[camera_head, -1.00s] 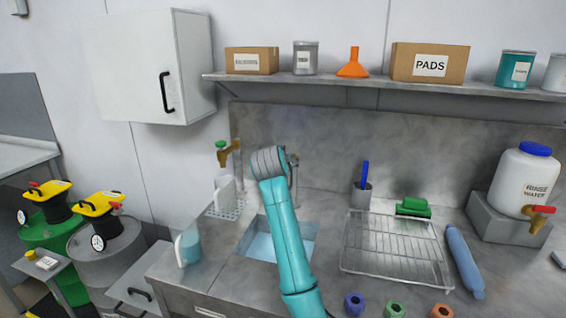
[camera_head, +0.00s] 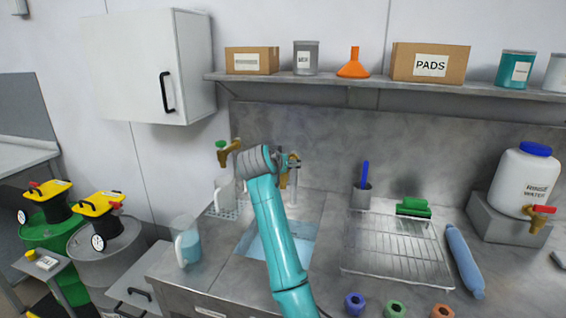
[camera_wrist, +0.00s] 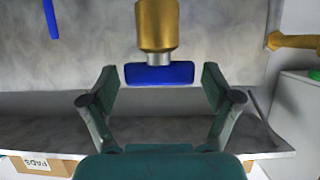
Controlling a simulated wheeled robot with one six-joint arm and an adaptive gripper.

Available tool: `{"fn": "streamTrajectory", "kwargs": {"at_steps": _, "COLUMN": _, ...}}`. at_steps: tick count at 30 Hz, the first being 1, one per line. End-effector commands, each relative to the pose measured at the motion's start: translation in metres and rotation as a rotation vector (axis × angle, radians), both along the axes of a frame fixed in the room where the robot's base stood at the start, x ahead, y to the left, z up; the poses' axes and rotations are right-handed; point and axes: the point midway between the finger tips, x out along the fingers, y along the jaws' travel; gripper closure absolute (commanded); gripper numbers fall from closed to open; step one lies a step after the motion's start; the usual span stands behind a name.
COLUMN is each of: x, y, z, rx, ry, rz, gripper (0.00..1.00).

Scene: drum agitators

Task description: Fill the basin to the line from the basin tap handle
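The basin (camera_head: 304,232) is sunk in the steel counter, with pale blue, water-like colour inside. My arm crosses in front of it, and no fill line can be made out. The basin tap (camera_head: 293,160) is brass and mostly hidden behind my wrist in the head view. In the wrist view, which is upside down, the brass tap body (camera_wrist: 157,25) leads to a blue bar handle (camera_wrist: 160,74). My gripper (camera_wrist: 158,88) is open, with one finger on each side of the handle and gaps to both. The head view hides my fingers.
A second brass tap with a green handle (camera_head: 222,145) stands close on the left. A clear jug (camera_head: 186,240) stands left of the basin, and a wire rack (camera_head: 395,255) lies to its right. A shelf (camera_head: 330,79) runs above.

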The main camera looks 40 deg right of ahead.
Motion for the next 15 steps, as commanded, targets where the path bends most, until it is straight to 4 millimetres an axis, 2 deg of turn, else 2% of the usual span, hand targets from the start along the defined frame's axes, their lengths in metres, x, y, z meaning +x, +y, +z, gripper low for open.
{"fn": "streamTrajectory", "kwargs": {"at_steps": 10, "x": -0.001, "y": 0.002, "z": 0.002, "rx": -0.001, "ry": -0.002, "rz": 0.001, "gripper": 0.08}}
{"fn": "streamTrajectory", "kwargs": {"at_steps": 15, "x": -0.011, "y": 0.016, "z": 0.009, "rx": -0.001, "ry": -0.005, "rz": 0.002, "gripper": 0.08}}
